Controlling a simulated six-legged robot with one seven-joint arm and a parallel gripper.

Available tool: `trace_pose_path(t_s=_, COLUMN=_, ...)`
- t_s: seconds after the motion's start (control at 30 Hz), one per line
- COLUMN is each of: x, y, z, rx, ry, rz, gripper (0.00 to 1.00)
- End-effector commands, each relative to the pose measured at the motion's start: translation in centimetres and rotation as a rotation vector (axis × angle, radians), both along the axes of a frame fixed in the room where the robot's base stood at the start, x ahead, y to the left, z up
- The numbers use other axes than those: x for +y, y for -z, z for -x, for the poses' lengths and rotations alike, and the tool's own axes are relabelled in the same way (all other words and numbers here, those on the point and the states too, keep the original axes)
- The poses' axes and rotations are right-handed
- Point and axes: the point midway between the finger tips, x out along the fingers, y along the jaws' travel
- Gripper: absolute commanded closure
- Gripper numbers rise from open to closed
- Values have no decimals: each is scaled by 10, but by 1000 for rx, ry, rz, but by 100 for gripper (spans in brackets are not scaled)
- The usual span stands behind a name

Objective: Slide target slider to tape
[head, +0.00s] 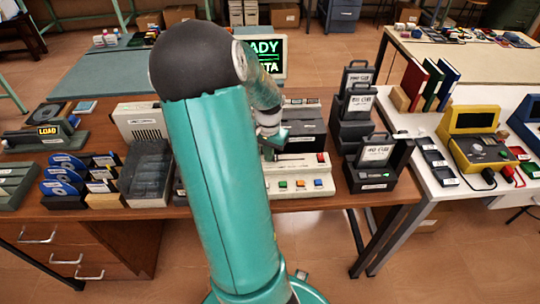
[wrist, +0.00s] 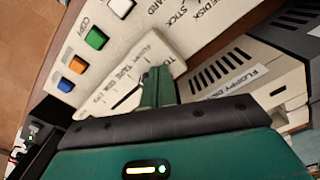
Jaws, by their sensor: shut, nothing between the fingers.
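The cream control console (head: 290,170) stands on the wooden bench, partly behind my arm in the head view. In the wrist view its sloped face (wrist: 160,50) carries a printed slider scale with labels that seem to include TAPE and DISK. A dark slot (wrist: 128,98) runs along the scale. My gripper (wrist: 157,75) is shut and empty, with its fingertips at the upper end of this scale. The slider knob is not clearly visible; the fingers may hide it. In the head view my gripper (head: 268,151) is over the console's back part, largely hidden by my arm.
The console's green (wrist: 96,39), orange (wrist: 77,65) and blue (wrist: 66,85) buttons lie beside the scale. Black disk boxes (head: 375,165) stand right of the console, and a clear-lidded case (head: 148,175) to the left.

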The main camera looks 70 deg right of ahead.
Motion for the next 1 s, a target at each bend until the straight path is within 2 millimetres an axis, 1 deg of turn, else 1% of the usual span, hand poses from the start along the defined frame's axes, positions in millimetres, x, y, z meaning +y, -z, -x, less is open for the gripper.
trace_pose_path(t_s=0.67, x=-6, y=0, z=11, rx=0, ry=1, rz=0, gripper=100)
trace_pose_path(t_s=1.0, x=-5, y=0, z=9, rx=0, ry=-1, rz=0, gripper=100)
